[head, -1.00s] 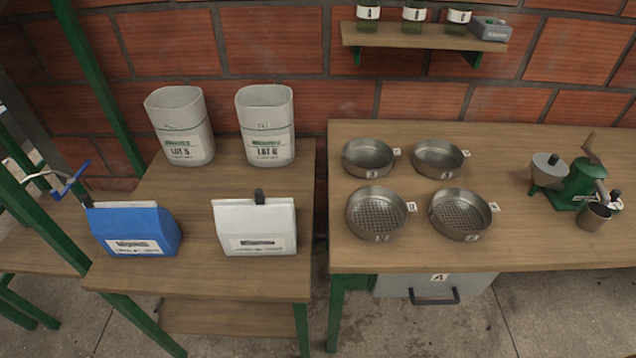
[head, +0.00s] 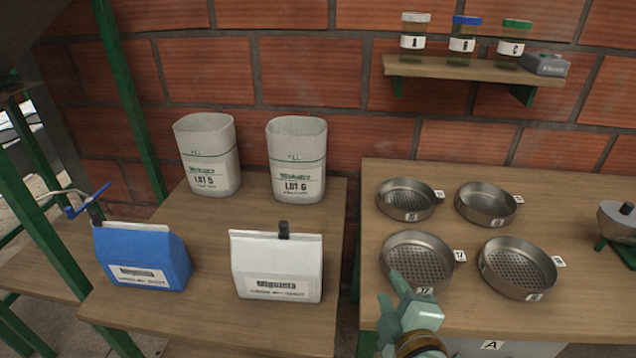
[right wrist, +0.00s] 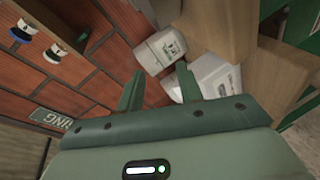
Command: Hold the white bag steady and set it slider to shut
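The white bag (head: 277,266) stands upright on the left wooden table, with a label on its front. A dark slider (head: 284,229) sits on its top edge near the middle. The bag also shows in the right wrist view (right wrist: 216,76), beyond my fingers. My right gripper (head: 400,300) is in front of the right table, to the right of the bag and apart from it. In the right wrist view its two fingers (right wrist: 158,88) are spread with nothing between them. My left gripper is not in view.
A blue bag (head: 142,258) with a dark slider stands left of the white bag. Two grey sacks (head: 208,155) (head: 297,160) stand behind. Several metal sieves (head: 518,268) lie on the right table (head: 590,290). A shelf (head: 470,70) with jars hangs on the brick wall.

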